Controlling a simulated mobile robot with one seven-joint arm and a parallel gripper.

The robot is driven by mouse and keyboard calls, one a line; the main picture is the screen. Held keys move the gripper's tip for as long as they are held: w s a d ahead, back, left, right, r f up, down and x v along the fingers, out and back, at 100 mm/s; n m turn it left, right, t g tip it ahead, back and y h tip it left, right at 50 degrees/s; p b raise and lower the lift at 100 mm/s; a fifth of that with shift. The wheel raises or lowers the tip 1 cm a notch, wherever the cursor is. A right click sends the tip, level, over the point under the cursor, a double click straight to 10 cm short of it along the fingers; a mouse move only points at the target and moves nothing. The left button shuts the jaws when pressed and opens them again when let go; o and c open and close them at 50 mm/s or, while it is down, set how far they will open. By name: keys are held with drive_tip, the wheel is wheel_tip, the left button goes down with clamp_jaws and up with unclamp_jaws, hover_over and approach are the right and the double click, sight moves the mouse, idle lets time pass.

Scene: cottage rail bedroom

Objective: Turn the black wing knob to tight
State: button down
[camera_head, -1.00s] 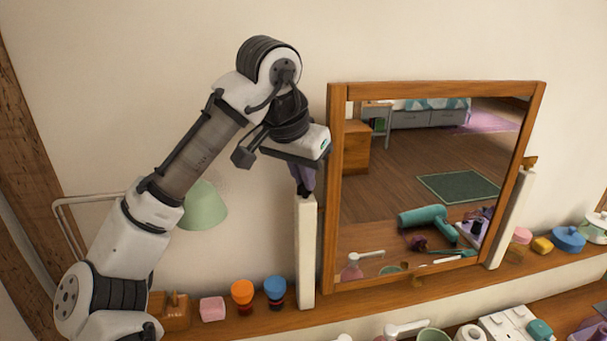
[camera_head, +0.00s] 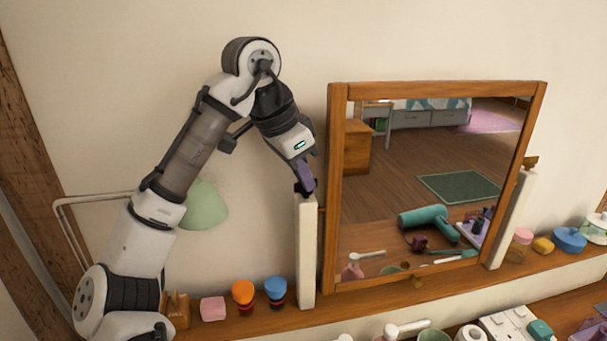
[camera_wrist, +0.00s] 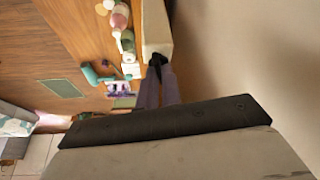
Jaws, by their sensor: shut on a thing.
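The black wing knob (camera_wrist: 157,60) sits at the top of a white post (camera_head: 306,250) on the left of the wood-framed mirror (camera_head: 337,190). In the head view the knob is mostly hidden by my gripper (camera_head: 306,187). My gripper's purple fingers are shut on the knob and reach down to it at a slant. In the wrist view the fingers (camera_wrist: 158,72) meet at the knob, beside the white post's end. I cannot read the knob's angle or any mark on it.
The mirror stands close on the right of my gripper. On the shelf below are a pink block (camera_head: 213,308), an orange-topped jar (camera_head: 243,292) and a blue-topped jar (camera_head: 275,290). A green lamp shade (camera_head: 204,206) hangs behind my arm. The wall above is clear.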

drive_tip(key=shift+w+r+m+g, duration=0.1)
drive_tip(key=shift+m+g, duration=0.4)
drive_tip(key=shift+m, duration=1)
drive_tip(key=shift+h, duration=0.3)
drive_tip(key=c, duration=1.6)
unclamp_jaws()
drive_tip(key=v, duration=1.3)
drive_tip(key=shift+a+r, duration=0.1)
drive_tip(key=shift+r, duration=0.3)
drive_tip(key=x, duration=1.4)
drive_tip(key=shift+a, duration=0.1)
